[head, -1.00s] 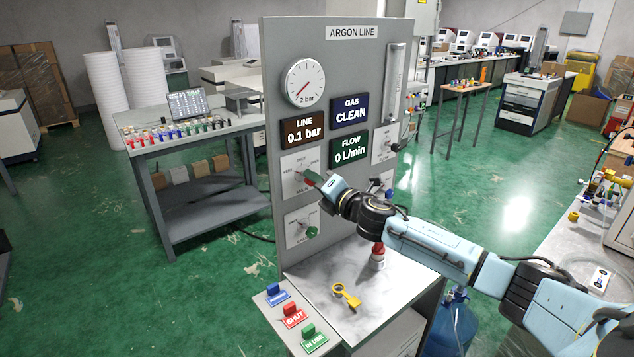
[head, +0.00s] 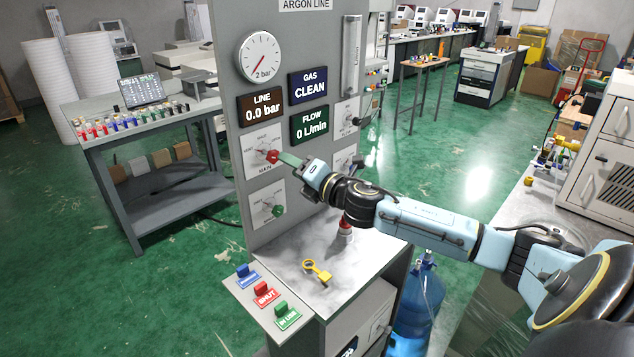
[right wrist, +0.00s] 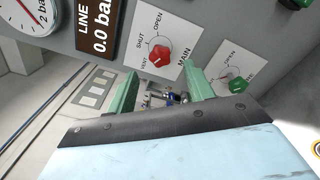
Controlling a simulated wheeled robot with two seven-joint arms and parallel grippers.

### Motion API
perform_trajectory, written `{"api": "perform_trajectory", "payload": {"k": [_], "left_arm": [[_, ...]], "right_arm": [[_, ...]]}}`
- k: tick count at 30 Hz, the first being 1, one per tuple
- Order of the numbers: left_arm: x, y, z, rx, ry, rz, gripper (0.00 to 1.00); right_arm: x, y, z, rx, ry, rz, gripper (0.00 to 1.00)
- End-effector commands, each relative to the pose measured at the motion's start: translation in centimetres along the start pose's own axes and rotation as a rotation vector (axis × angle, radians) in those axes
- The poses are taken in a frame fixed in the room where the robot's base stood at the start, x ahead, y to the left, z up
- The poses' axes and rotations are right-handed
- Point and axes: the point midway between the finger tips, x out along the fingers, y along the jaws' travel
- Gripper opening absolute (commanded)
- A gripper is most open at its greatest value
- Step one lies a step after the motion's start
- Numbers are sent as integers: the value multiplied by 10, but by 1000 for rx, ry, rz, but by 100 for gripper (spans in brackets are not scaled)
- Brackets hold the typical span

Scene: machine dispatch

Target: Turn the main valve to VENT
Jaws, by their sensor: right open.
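The main valve's red knob (head: 272,157) is on a white plate marked MAIN on the grey ARGON LINE panel (head: 225,60). In the right wrist view the knob (right wrist: 160,57) appears turned with its pointer toward the VENT mark (right wrist: 144,62); the SHUT and OPEN marks are farther around. My right gripper (right wrist: 165,90) is open, its green fingers spread with nothing between them, just short of the knob. In the head view the gripper (head: 287,160) reaches it from the right; I cannot tell whether it touches. My left gripper is out of view.
The LINE display (head: 260,107) reads 0.0 bar, FLOW (head: 309,124) 0 L/min and GAS (head: 308,86) CLEAN. A green-knobbed valve (head: 277,210) sits below MAIN.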

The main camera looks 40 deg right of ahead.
Motion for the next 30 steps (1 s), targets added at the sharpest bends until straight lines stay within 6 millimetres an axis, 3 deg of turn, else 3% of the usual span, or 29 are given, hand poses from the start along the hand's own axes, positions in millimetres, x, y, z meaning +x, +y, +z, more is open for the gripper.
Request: {"api": "perform_trajectory", "payload": {"k": [6, 15, 30], "left_arm": [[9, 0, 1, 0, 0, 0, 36], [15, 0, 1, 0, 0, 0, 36], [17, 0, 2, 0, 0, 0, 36]], "right_arm": [[-32, -3, -2, -1, 2, -3, 52], [-63, -2, -1, 0, 2, -2, 52], [-75, 0, 0, 0, 0, 0, 52]]}}
